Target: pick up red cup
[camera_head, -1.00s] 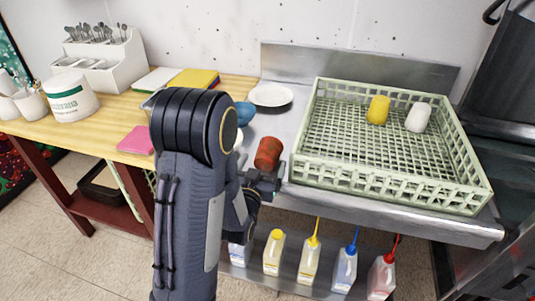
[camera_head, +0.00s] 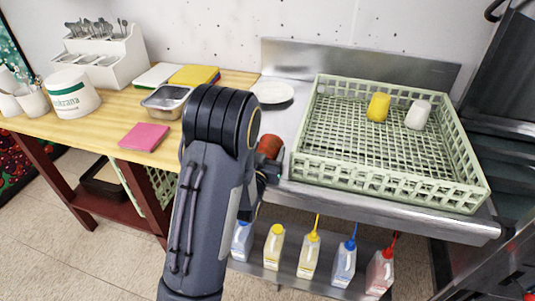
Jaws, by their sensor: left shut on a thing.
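The red cup (camera_head: 268,146) shows beside my left arm, at the left end of the steel counter, just left of the green rack. It looks tilted, and its left part is hidden by my arm. My left gripper (camera_head: 270,163) is shut on the cup; the fingers are mostly hidden by the wrist and show only in part. I cannot tell whether the cup touches the counter. My right gripper is not in view.
A green dish rack (camera_head: 385,187) holds a yellow cup (camera_head: 378,107) and a white cup (camera_head: 418,114). A white plate (camera_head: 272,92) lies behind the red cup. A metal pan (camera_head: 167,101) and pink cloth (camera_head: 144,136) lie on the wooden table (camera_head: 112,118). Several bottles (camera_head: 309,255) stand below.

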